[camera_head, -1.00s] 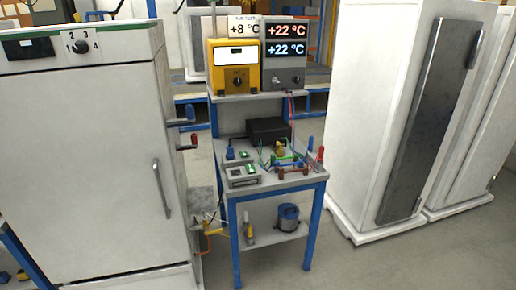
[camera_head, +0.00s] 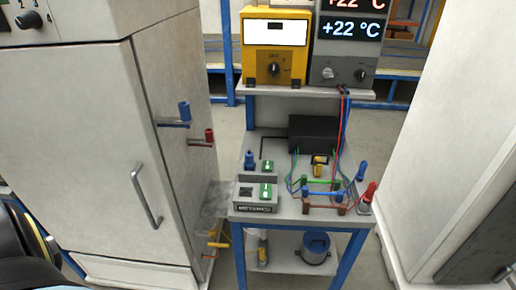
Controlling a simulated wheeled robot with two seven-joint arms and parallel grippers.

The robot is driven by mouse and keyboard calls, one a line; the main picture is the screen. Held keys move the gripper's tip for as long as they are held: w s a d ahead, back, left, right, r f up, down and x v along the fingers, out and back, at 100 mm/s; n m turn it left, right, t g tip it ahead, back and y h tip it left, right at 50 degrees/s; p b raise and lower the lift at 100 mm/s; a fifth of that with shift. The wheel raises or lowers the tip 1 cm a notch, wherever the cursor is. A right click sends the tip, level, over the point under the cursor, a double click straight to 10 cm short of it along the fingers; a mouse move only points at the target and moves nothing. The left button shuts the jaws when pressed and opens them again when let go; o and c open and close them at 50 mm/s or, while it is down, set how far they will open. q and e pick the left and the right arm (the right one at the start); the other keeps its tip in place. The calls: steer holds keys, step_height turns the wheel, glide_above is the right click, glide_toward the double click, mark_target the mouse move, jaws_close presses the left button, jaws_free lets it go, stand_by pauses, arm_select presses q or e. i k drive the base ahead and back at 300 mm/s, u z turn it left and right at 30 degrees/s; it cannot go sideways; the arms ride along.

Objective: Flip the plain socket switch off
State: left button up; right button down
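Two green rocker switches show on the small blue-legged table (camera_head: 285,212). One green switch (camera_head: 265,191) sits on a grey box (camera_head: 255,207) with a dark label on its front and a dark socket face beside the switch. The other green switch (camera_head: 268,166) is behind it, near a blue plug (camera_head: 250,160). I cannot tell for certain from this view which is the plain socket, nor the switch positions. Neither of my grippers shows.
A black box (camera_head: 314,133) with wires, a yellow instrument (camera_head: 275,45) and a grey display unit (camera_head: 348,70) stand at the back. Blue and red handles (camera_head: 209,137) jut from the left cabinet (camera_head: 85,150). A white cabinet (camera_head: 450,120) stands right.

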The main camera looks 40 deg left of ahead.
mark_target(267, 166)
steer(key=u, duration=0.8)
steer(key=i, duration=0.8)
steer(key=u, duration=0.75)
